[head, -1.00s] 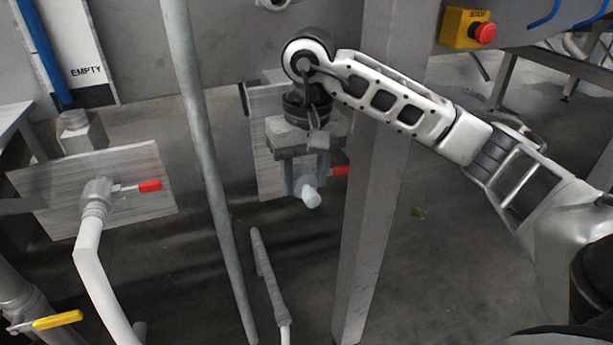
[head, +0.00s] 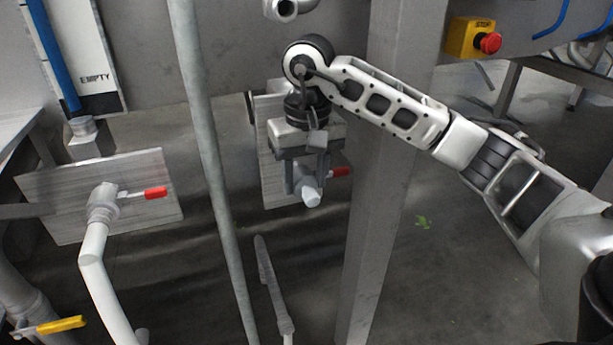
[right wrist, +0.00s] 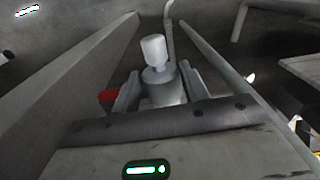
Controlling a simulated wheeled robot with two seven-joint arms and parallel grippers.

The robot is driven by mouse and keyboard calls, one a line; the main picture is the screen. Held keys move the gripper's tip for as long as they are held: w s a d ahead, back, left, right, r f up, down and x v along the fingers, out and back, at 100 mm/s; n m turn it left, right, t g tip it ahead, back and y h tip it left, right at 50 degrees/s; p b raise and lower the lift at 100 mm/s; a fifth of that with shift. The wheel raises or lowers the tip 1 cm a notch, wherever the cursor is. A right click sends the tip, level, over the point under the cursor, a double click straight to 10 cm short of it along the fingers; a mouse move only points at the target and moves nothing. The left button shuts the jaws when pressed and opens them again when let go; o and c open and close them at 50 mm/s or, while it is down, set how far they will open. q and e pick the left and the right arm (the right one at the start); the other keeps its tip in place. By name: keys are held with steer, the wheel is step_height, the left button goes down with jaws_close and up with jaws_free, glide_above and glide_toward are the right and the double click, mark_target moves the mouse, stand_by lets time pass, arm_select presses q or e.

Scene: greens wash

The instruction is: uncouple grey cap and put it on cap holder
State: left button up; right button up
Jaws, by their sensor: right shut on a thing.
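A pale grey cap-like end (head: 311,195) points down and toward me at the valve on the right metal plate (head: 270,185). My right gripper (head: 307,178) reaches down in front of this plate, with its fingers around the fitting behind the pale end. In the right wrist view the pale end (right wrist: 154,50) sticks out past a grey cylindrical body (right wrist: 165,90), which sits between the two fingers. The gripper is shut on this fitting. I cannot tell whether it is still joined to the valve. I cannot make out the cap holder for sure. My left gripper is not in view.
A grey post (head: 375,200) stands just right of the gripper and a thin pole (head: 208,150) to its left. A red valve handle (head: 341,171) is close beside the fingers. Another valve with a white pipe (head: 97,270) is at left. A grey bar (head: 265,265) stands below.

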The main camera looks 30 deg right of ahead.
steer(key=shift+w, duration=0.15)
steer(key=o, duration=1.3)
steer(key=shift+w, duration=0.1)
steer(key=shift+c, duration=0.2)
